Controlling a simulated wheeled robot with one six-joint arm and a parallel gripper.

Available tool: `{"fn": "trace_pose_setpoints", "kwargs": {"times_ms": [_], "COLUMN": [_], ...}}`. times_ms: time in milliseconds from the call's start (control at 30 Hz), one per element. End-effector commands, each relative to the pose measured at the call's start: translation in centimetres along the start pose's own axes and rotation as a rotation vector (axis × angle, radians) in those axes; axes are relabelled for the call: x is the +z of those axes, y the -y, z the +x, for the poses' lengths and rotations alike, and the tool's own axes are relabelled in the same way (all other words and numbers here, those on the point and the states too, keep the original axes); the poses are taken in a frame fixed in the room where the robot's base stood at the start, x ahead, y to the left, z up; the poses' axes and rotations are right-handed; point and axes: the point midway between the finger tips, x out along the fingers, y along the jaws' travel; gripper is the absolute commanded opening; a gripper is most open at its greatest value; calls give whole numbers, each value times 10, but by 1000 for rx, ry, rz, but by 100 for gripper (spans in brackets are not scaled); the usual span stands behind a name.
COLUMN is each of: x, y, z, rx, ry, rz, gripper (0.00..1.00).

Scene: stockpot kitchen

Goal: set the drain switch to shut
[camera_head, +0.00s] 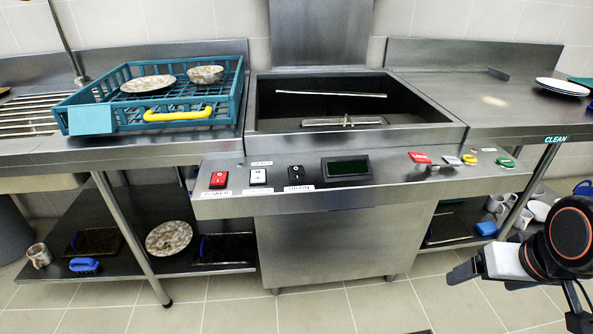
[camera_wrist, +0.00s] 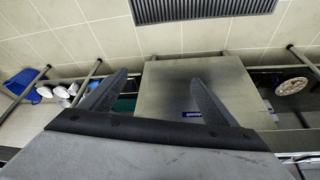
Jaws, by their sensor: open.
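The drain switch (camera_head: 297,173) is a black rocker with white marks on the steel front panel (camera_head: 395,174), just left of a dark display. A white label (camera_head: 299,189) below it appears to read DRAIN. I cannot tell which side of the rocker is pressed. My gripper (camera_head: 468,278) is at the lower right of the head view, well apart from the switch, in front of and below the panel. In the wrist view my gripper (camera_wrist: 158,92) is open, with nothing between its fingers. The switch is not visible in the wrist view.
A red switch (camera_head: 219,179) and a white switch (camera_head: 258,177) sit left of the drain switch. Coloured buttons (camera_head: 504,162) lie at the panel's right. A blue rack (camera_head: 239,98) with dishes stands left of the open basin (camera_head: 270,120). The floor in front is clear.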

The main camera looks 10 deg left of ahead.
Motion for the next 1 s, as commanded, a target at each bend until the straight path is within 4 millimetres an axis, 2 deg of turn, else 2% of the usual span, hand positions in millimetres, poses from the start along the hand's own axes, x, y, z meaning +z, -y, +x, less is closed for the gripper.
{"fn": "trace_pose_setpoints", "kwargs": {"times_ms": [33,167,300,333,667,1000], "x": [-2,-16,-46,-54,-133,-202], "y": [1,6,20,24,75,148], "z": [-1,-8,-22,-26,-58,-83], "rx": [-1,-10,-29,-34,-89,-146], "ry": [1,12,31,35,81,119], "rz": [-8,-65,-190,-220,-577,-943], "gripper": [69,38,4,0,0,0]}}
